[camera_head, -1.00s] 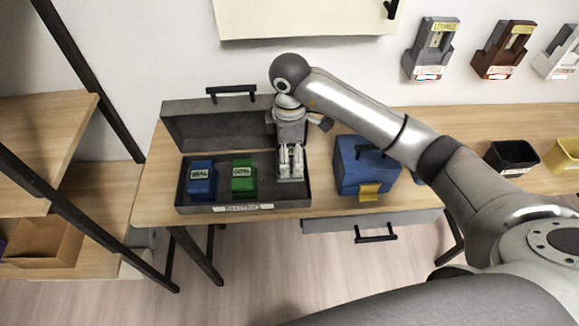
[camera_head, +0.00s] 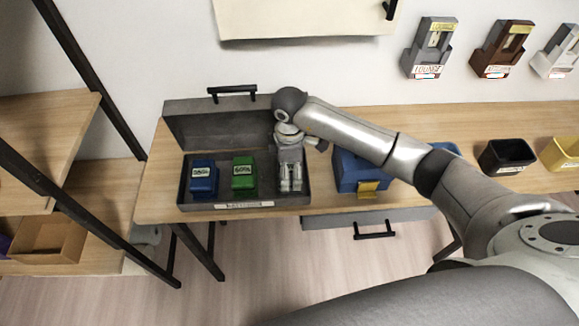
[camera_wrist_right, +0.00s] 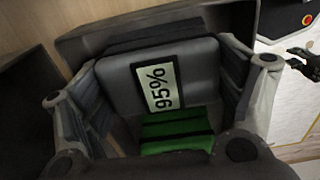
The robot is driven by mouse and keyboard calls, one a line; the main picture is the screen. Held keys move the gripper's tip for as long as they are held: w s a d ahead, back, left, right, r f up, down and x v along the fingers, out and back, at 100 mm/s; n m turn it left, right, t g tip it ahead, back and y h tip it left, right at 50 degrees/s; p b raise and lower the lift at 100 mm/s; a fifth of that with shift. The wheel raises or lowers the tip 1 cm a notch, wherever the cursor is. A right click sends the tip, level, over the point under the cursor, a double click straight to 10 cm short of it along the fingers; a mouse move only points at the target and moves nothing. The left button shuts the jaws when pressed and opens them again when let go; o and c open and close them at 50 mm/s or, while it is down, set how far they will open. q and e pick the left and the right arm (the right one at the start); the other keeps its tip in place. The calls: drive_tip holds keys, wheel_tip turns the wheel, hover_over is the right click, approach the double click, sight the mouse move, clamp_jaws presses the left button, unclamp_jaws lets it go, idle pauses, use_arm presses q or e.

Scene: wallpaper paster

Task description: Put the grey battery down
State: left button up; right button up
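My right gripper (camera_head: 290,187) points down into the right part of the open dark grey case (camera_head: 246,205) on the table. In the right wrist view, its fingers (camera_wrist_right: 165,105) stand against both sides of the grey battery (camera_wrist_right: 115,85), which has a "95%" label. In the head view the gripper mostly hides this battery, so I cannot tell whether it touches the case floor. A blue battery (camera_head: 202,178) and a green battery (camera_head: 244,176) stand upright in the case to the left. A dark jointed shape at the wrist view's right edge may be my left gripper.
The case's raised lid (camera_head: 215,128) stands behind the gripper. A blue box (camera_head: 348,172) with a yellow part sits close to its right. Black (camera_head: 506,157) and yellow (camera_head: 564,154) bins stand farther right. A wooden shelf (camera_head: 45,125) is on the left.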

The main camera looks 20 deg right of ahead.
drive_tip(key=shift+o, duration=1.2)
drive_tip(key=shift+r, duration=0.15)
wheel_tip(320, 180, up, 8)
drive_tip(key=shift+f+b, duration=0.25)
drive_tip(key=shift+b, duration=0.25)
drive_tip(key=shift+c, duration=0.4)
